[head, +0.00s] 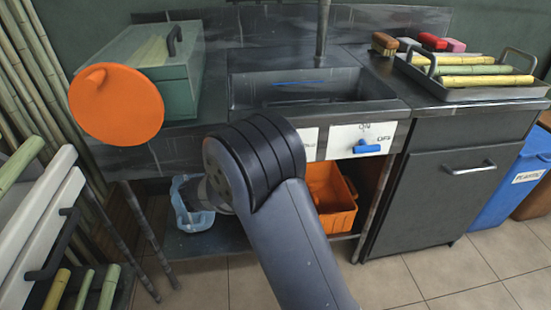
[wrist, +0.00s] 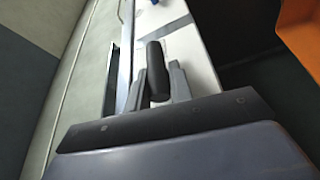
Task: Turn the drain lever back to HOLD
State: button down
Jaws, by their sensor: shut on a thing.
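The drain lever is a short black handle (wrist: 156,58) in the wrist view, in front of a white label plate (wrist: 190,28). My gripper (wrist: 158,80) has its two grey fingers on either side of the handle, shut on it. The lettering on this plate cannot be read in the wrist view. In the head view my arm covers the lever and my gripper. Only an edge of its white plate (head: 310,138) shows there, on the sink front.
A blue lever (head: 366,147) on an ON/OFF plate sits right of my arm. The sink (head: 390,104) is above. An orange crate (head: 330,205) and a blue-white container (head: 190,205) stand on the shelf below. An orange disc (head: 115,105) is at the left.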

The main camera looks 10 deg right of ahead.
jog(key=c, duration=1.3)
grip_release()
jog(key=p+v, duration=0.2)
jog(key=v, duration=0.8)
jog(key=shift+s+a+f, duration=0.15)
jog(key=shift+a, duration=0.2)
